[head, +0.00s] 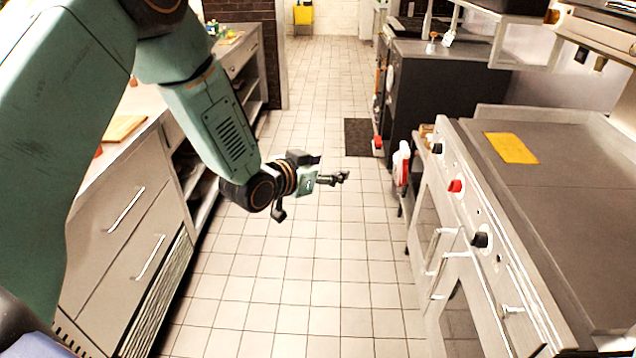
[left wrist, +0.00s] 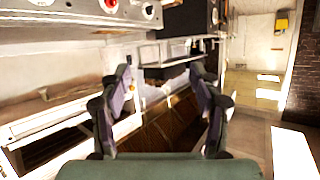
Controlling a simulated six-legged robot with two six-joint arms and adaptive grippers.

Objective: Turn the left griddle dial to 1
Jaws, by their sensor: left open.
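The steel griddle (head: 590,220) stands on the right in the head view. Its slanted front panel carries a far black dial (head: 437,148), a red dial (head: 456,186) and a near black dial (head: 480,240). The dial markings are too small to read. My left gripper (head: 342,177) hangs over the aisle, left of the panel and apart from the dials. It is open and empty. In the left wrist view, my left gripper's fingers (left wrist: 162,78) are spread, and a red dial (left wrist: 108,5) shows at the top edge. My right gripper is not in view.
Door handles (head: 436,250) stick out below the dials. A red and white bottle (head: 402,166) stands by the griddle's far end. A yellow sheet (head: 511,148) lies on the griddle top. A drawer counter (head: 120,210) lines the left side. The tiled aisle (head: 300,290) is clear.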

